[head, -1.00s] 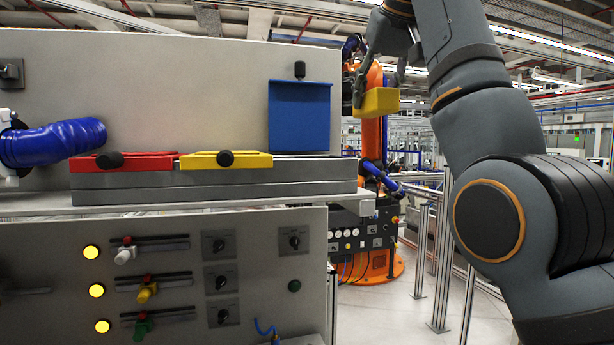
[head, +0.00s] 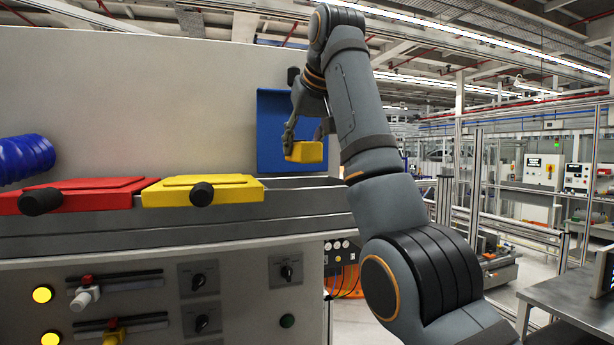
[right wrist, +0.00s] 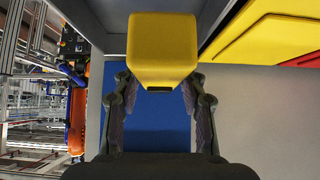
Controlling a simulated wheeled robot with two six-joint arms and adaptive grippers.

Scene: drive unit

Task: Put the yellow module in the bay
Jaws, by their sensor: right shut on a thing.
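The yellow module (head: 305,152) is a small block held in my right gripper (head: 307,140), in front of the upright blue lid (head: 268,125). In the right wrist view the module (right wrist: 163,45) sits between the two fingers, with the blue lid (right wrist: 158,138) behind them. The bay (head: 300,183) is the grey slot at the foot of the blue lid, right of the yellow lid. The module is above this slot and apart from it. Part of the bay is hidden. My left gripper is not in view.
A closed yellow lid (head: 225,186) and a closed red lid (head: 75,196), each with a black knob, lie left of the bay. A ribbed blue hose (head: 25,158) is at the far left. A panel with knobs and sliders (head: 190,270) is below.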

